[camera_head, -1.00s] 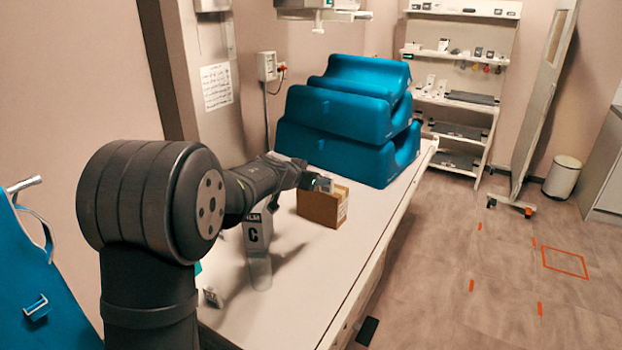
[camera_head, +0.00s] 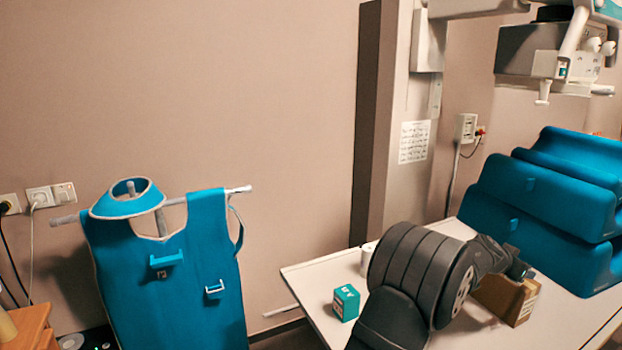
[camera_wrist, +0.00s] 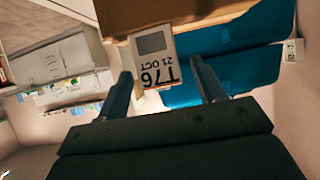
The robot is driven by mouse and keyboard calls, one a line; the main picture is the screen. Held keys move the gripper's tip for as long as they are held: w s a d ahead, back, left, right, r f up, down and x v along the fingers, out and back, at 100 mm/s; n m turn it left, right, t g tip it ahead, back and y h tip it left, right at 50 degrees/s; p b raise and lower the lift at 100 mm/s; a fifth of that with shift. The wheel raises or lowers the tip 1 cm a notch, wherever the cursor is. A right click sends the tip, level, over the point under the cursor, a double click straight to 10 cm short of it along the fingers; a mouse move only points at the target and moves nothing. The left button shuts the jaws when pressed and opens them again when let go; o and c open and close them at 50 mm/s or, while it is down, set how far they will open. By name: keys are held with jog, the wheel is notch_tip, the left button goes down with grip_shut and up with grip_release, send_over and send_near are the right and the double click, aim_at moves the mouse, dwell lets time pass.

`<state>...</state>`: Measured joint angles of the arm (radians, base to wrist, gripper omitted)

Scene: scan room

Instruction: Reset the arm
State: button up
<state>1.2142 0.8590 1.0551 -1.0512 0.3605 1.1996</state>
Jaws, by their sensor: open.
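My gripper (camera_wrist: 163,78) is open, with its two dark fingers apart in the wrist view. In the head view my arm reaches right over the white table, and the gripper end (camera_head: 522,269) is at the top of the cardboard box (camera_head: 508,300). My own arm hides part of the box and table there.
A teal and white small box (camera_head: 345,303) and a white cylinder (camera_head: 367,260) stand on the white table (camera_head: 318,285). Blue foam cushions (camera_head: 540,200) are stacked behind the cardboard box. A blue apron (camera_head: 170,280) hangs at the left. A scanner head (camera_head: 545,55) hangs above.

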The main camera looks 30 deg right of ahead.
jog(key=shift+d+f, duration=0.4)
jog(key=shift+d, duration=0.15)
jog(key=shift+d+r, duration=0.15)
jog(key=shift+r, duration=1)
jog(key=shift+f, duration=0.1)
